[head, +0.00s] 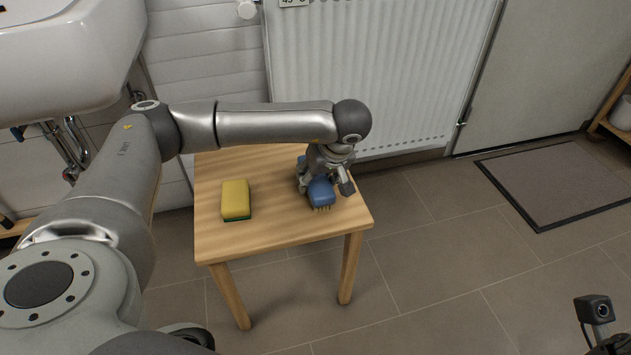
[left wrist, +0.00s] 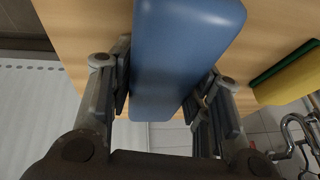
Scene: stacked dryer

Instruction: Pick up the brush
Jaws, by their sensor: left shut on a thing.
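A blue brush (head: 321,192) with short bristles is at the right side of a small wooden table (head: 270,229). My left gripper (head: 325,178) reaches down over it from above. In the left wrist view the blue back of the brush (left wrist: 182,60) lies between the two fingers of the left gripper (left wrist: 165,95), and the pads press against its sides. The left gripper is shut on the brush. I cannot tell whether the brush still touches the table top. A dark part at the lower right corner of the head view may be my right arm, but no fingertips show.
A yellow and green sponge (head: 235,199) lies on the table left of the brush. A white radiator (head: 375,75) stands behind the table, and a white sink (head: 65,55) is at upper left. A dark mat (head: 550,183) lies on the open floor at right.

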